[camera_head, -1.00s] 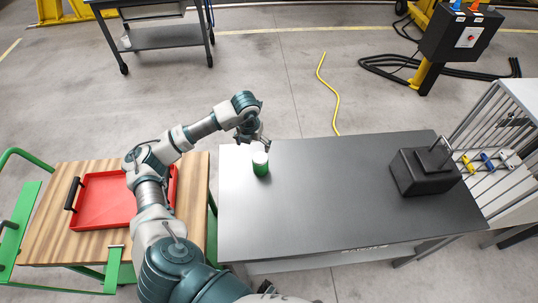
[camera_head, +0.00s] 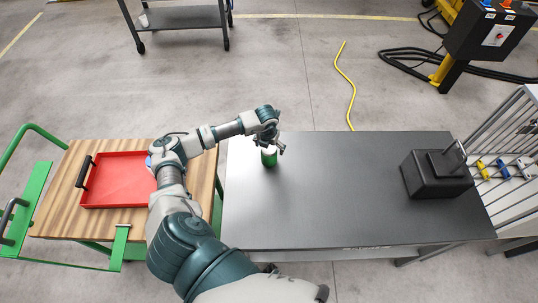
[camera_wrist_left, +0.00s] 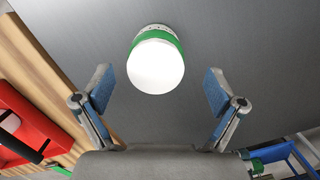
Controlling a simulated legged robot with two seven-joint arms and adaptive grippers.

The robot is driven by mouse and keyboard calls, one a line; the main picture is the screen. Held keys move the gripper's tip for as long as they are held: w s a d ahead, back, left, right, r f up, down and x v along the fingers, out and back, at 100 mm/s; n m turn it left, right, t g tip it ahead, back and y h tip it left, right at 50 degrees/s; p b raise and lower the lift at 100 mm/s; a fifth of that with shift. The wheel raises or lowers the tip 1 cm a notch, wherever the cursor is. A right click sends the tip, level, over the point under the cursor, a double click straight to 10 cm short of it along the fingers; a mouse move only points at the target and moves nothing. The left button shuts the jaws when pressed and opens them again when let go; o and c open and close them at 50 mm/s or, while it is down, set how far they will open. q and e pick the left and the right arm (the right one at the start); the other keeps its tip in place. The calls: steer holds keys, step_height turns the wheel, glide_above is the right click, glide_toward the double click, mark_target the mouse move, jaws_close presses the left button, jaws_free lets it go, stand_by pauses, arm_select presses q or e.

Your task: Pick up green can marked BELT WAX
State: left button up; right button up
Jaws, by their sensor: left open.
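The green can (camera_head: 269,158) stands upright on the dark grey table, near its left back part. Its lettering cannot be read. In the left wrist view the can (camera_wrist_left: 155,62) shows its white top and a green band, ahead of and between the spread fingers. My left gripper (camera_head: 279,146) is over the can in the head view and partly covers its top. In the left wrist view my left gripper (camera_wrist_left: 160,95) is open, with blue pads on both sides and nothing between them at the tips. My right gripper is not in view.
The dark table (camera_head: 345,205) is mostly clear. A black box with a handle (camera_head: 436,175) stands at its right. A red tray (camera_head: 118,180) lies on a wooden-topped green cart (camera_head: 55,215) at left. A yellow hose (camera_head: 345,80) lies on the floor behind.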

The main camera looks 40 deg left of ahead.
mark_target(267, 161)
arm_select(q)
steer(key=f, duration=0.4)
steer(key=shift+w+a+f, duration=0.15)
steer(key=shift+a+f, duration=0.05)
steer(key=shift+a, duration=0.1)
steer(key=shift+r, duration=0.1)
steer(key=c, duration=1.4)
steer(key=shift+c, duration=0.6)
steer(key=shift+r, duration=0.1)
